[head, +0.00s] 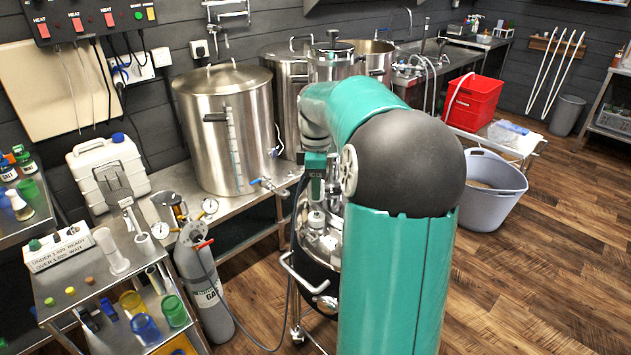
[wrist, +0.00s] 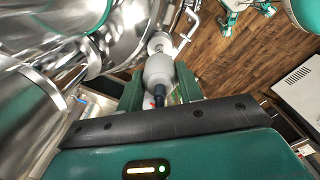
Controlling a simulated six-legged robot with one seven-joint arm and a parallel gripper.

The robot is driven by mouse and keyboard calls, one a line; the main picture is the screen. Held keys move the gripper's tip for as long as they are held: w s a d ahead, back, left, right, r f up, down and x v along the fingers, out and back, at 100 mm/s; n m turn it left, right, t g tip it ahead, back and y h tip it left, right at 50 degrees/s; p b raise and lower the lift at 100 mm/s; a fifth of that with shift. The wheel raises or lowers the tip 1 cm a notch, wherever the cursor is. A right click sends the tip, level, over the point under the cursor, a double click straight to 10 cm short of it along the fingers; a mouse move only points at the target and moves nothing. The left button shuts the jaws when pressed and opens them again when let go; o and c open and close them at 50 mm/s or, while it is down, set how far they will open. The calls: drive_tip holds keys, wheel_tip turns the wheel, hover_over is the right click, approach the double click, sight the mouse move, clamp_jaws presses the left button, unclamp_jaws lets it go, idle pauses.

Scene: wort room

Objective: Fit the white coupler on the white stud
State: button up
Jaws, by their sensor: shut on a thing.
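In the wrist view my gripper (wrist: 159,86) is shut on the white coupler (wrist: 158,70), which looks pale grey and has a dark hose end at its near side. Just beyond the coupler is a small pale round fitting (wrist: 159,41), which looks like the white stud. The coupler overlaps its near side, so I cannot tell whether they touch. In the head view my gripper (head: 316,180) points down over the steel vessel, with a pale fitting (head: 316,218) below it. My arm hides much of the vessel there.
A steel pot (head: 224,130) stands on the bench to the left. A grey gas cylinder (head: 205,285) with gauges is left of the vessel, and a dark hose runs from it towards my gripper. A grey tub (head: 490,200) is to the right. Wooden floor (head: 560,250) is clear at right.

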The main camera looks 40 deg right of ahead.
drive_tip(key=shift+f, duration=2.5)
drive_tip(key=shift+f, duration=0.65)
drive_tip(key=o, duration=0.7)
drive_tip(key=shift+r, duration=5.55)
drive_tip(key=shift+a, duration=0.1)
